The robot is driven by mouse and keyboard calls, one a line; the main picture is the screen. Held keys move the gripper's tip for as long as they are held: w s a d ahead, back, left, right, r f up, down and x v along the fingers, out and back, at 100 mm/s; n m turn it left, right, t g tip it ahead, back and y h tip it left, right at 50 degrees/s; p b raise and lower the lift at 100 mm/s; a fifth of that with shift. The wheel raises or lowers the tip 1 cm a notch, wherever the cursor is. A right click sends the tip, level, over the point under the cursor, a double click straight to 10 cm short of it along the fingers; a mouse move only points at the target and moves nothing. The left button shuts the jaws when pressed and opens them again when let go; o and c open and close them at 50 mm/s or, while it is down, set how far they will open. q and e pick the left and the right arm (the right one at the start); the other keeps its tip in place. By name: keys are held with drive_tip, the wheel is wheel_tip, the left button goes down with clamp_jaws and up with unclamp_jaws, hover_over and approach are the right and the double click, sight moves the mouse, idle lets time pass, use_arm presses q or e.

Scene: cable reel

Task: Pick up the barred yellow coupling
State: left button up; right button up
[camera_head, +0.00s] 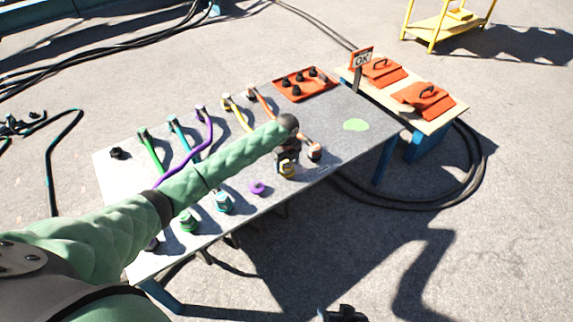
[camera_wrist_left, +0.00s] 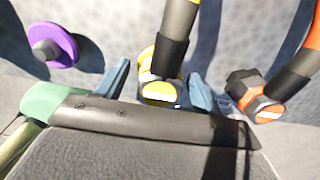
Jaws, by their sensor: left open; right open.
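The yellow coupling (camera_head: 288,170) sits at the end of the yellow cable near the table's front edge. In the left wrist view the yellow coupling (camera_wrist_left: 160,93) shows a white bar across its face and a black sleeve behind it. My left gripper (camera_head: 287,158) is over it, partly hiding it and its cable. In the left wrist view my left gripper's open fingers (camera_wrist_left: 160,88) stand on either side of the coupling, with gaps visible. My right gripper (camera_head: 343,314) shows only in part at the bottom edge, away from the table.
Teal (camera_head: 223,203) and green (camera_head: 188,221) couplings are further left. An orange tray (camera_head: 300,78) and an "OK" sign (camera_head: 361,59) stand behind.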

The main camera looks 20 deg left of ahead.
use_arm(q)
drive_tip(key=c, duration=1)
drive_tip(key=shift+r, duration=0.1)
drive_tip(key=shift+c, duration=0.9)
